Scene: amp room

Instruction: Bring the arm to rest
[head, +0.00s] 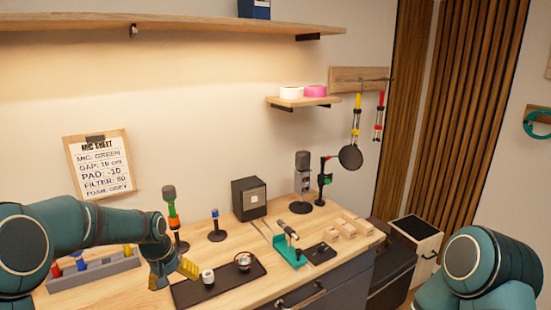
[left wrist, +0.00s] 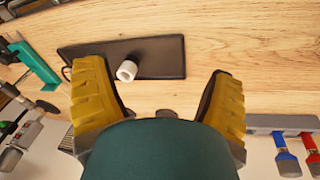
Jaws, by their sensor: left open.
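My left gripper (head: 176,274) hangs at the end of the left arm, above the left part of the desk in the head view. Its yellow fingers are spread apart and empty, and they also show wide open in the left wrist view (left wrist: 157,72). A black tray (head: 228,281) with a white roll (head: 207,277) on it lies just right of the gripper. In the left wrist view the tray (left wrist: 160,52) and the white roll (left wrist: 126,71) appear between and beyond the fingers, apart from them. My right arm shows at lower right; its gripper is out of view.
A grey rack (head: 95,272) with coloured pieces stands beneath the left arm. A microphone stand (head: 173,215), a black box (head: 249,198) and a silver microphone (head: 302,180) stand along the back. A teal holder (head: 288,250) and wooden blocks (head: 345,228) lie on the right.

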